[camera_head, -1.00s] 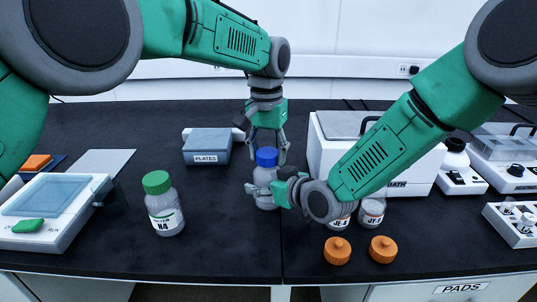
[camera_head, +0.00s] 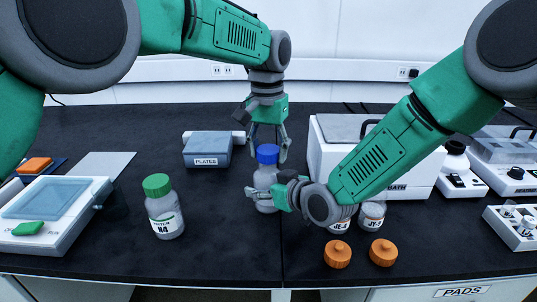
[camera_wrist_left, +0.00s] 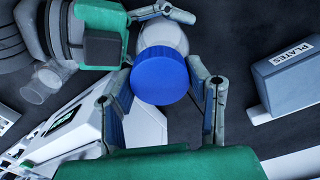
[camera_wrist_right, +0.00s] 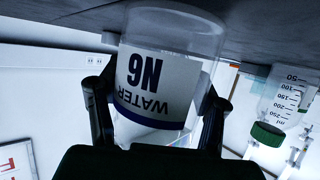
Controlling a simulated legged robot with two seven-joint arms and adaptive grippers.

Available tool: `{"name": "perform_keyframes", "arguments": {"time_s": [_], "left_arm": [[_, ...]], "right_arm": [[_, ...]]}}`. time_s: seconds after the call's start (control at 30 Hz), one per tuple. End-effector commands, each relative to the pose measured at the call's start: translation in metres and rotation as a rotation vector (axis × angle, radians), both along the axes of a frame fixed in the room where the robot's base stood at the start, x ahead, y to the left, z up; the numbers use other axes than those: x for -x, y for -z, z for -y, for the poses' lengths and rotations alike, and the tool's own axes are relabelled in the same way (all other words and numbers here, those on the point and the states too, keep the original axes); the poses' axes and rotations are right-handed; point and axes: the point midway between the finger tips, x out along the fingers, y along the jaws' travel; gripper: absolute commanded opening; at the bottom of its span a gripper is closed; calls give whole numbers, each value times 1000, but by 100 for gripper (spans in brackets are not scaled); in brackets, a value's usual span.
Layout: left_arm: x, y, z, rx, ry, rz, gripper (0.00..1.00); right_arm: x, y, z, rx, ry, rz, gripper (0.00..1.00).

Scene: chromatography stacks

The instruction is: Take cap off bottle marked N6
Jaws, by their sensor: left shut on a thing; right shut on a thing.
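The bottle marked N6 (camera_wrist_right: 165,75) is clear with a white water label, upside down in the right wrist view. In the head view the bottle (camera_head: 265,178) stands upright on the bench. My right gripper (camera_head: 264,196) is shut around its body from the right. The blue cap (camera_head: 267,153) is above the bottle's neck and fills the middle of the left wrist view (camera_wrist_left: 160,76). My left gripper (camera_head: 267,146) points down from above, its fingers shut on the cap's sides. I cannot tell whether the cap still touches the neck.
A green-capped bottle N4 (camera_head: 164,215) stands to the left. Two orange caps (camera_head: 337,254) (camera_head: 383,252) lie at the front right, before two jars. The plates box (camera_head: 207,150) is behind left, and a white bath (camera_head: 325,155) is close on the right. The front centre bench is clear.

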Motion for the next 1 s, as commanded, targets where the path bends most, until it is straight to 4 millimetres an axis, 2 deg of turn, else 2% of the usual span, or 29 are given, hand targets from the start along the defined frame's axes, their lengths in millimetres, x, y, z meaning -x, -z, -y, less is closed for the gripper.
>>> {"name": "perform_keyframes", "arguments": {"time_s": [0.03,0.53,0.83,1.0], "left_arm": [[0,-2,0,-1,1,1,9],[-1,-8,-2,-2,-1,3,9],[-2,-41,-2,-2,-1,4,9],[-2,-45,-2,-2,-1,2,9]], "right_arm": [[4,6,0,6,-4,-13,0],[3,6,0,6,-3,-12,0],[3,6,1,6,-2,-12,0],[3,6,1,6,-2,-12,0]]}}
